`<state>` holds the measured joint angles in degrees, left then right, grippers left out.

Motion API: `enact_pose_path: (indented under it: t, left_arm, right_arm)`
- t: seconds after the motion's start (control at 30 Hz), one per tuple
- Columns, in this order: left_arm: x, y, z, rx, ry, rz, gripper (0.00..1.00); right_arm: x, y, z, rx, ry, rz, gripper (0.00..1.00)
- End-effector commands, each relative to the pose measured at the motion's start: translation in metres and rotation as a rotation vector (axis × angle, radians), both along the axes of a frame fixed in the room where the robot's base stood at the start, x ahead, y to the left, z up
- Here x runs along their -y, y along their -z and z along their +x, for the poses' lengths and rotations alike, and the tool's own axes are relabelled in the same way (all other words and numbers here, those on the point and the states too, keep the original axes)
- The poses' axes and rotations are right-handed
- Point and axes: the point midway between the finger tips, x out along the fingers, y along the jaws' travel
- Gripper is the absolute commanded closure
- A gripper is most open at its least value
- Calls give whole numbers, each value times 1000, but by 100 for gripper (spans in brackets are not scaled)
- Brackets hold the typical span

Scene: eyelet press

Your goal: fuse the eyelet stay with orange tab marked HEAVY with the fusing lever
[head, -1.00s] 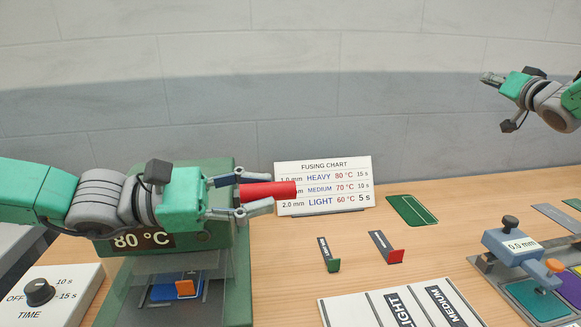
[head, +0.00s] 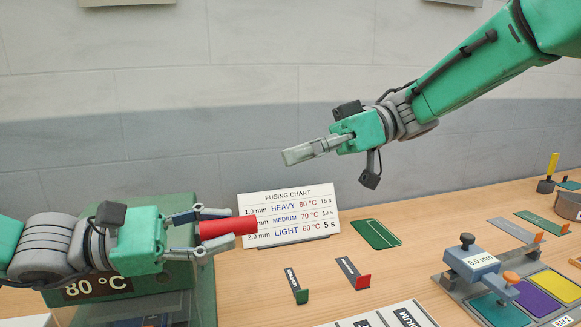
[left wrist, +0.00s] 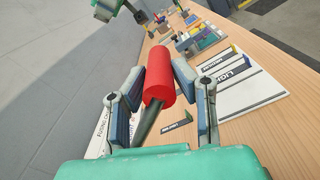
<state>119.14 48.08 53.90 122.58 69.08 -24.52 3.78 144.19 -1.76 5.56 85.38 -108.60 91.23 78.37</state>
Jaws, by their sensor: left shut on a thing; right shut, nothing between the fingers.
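The green press (head: 203,290) stands at the lower left, with a sign reading 80 °C (head: 98,285). My left gripper (head: 212,229) is shut on the red lever handle (head: 240,225). The handle (left wrist: 160,78) also shows between its fingers in the left wrist view, with a dark lever rod (left wrist: 146,128). The press bed is mostly cut off at the bottom edge, so a stay there is hidden. A grey strip with an orange tab (head: 538,239) lies at the right. My right gripper (head: 299,153) is shut and empty, raised before the wall.
The fusing chart (head: 289,217) stands behind the handle: HEAVY 80 °C, 15 s. Strips with a green tab (head: 301,297) and a red tab (head: 362,281) lie mid-table. A 0.0 mm gauge (head: 472,262) and coloured pads (head: 538,299) are at the right.

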Motion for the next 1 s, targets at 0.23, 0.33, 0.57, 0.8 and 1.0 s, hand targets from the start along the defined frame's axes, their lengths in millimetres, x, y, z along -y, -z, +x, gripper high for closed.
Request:
enact_pose_path:
  t: [0.23, 0.33, 0.57, 0.8, 1.0]
  left_arm:
    - [-2, 2, 2, -2, -8, 2, 100]
    - [-2, 2, 2, -3, -8, 1, 100]
    - [-2, 2, 2, -3, -8, 1, 100]
    - [-1, 2, 2, -3, -7, 2, 100]
    - [-1, 1, 3, -3, -7, 3, 100]
  right_arm:
    - [-51, 13, -15, -1, -1, -1, 100]
    - [-70, 17, -20, 0, -1, 0, 100]
    - [-71, 46, -31, -2, 3, 2, 100]
    - [-70, 55, -34, 1, 3, 1, 100]
    - [-70, 55, -34, 1, 3, 1, 100]
